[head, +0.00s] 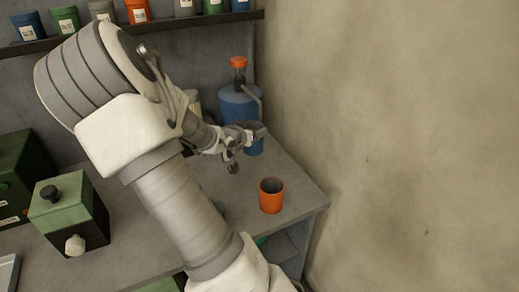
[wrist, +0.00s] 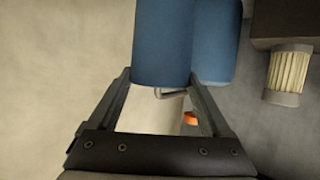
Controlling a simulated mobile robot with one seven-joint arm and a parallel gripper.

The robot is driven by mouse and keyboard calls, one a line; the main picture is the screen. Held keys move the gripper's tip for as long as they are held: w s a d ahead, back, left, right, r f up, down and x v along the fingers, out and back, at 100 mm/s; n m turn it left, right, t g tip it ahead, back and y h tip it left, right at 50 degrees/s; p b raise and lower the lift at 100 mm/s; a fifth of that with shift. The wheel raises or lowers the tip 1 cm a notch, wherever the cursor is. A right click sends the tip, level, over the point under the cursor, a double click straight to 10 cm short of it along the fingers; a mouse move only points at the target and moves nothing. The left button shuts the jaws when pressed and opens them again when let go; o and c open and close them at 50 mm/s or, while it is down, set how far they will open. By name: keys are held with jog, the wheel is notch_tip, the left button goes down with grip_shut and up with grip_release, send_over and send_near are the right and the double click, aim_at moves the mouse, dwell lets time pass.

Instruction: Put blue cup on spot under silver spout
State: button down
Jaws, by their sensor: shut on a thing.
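The blue cup (head: 254,146) is in my gripper (head: 248,134), in front of a blue dispenser (head: 236,104) with an orange cap. The silver spout (head: 258,98) bends down from the dispenser toward the cup. In the wrist view, the cup (wrist: 162,45) lies between the two fingers of my gripper (wrist: 162,76), overlapping the dispenser (wrist: 217,42). A bit of the spout (wrist: 170,93) shows past the cup's edge. The spot under the spout is hidden, and I cannot tell whether the cup touches the counter.
An orange cup (head: 271,196) stands on the counter, nearer the front. A cream ribbed thing (wrist: 287,72) is beside the dispenser. The wall (head: 390,130) is close on the right. A green and black box (head: 68,212) stands left. A shelf (head: 150,26) holds several cups.

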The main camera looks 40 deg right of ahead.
aim_at(250, 153)
notch_tip(250, 153, down, 9)
jog(key=shift+r+b, duration=0.2)
jog(key=shift+b, duration=0.75)
jog(key=d, duration=0.1)
jog(key=w+d, duration=0.1)
jog(key=d, duration=0.1)
jog(key=shift+w+d+r, duration=0.15)
jog(key=shift+w+d, duration=0.1)
jog(key=shift+w, duration=0.15)
jog(key=x, duration=0.4)
jog(key=shift+w+d+r+b, duration=0.15)
jog(key=shift+d+r+b, duration=0.05)
jog(key=shift+r+b, duration=0.15)
jog(key=shift+f, duration=0.1)
jog(key=shift+f, duration=0.2)
grip_release()
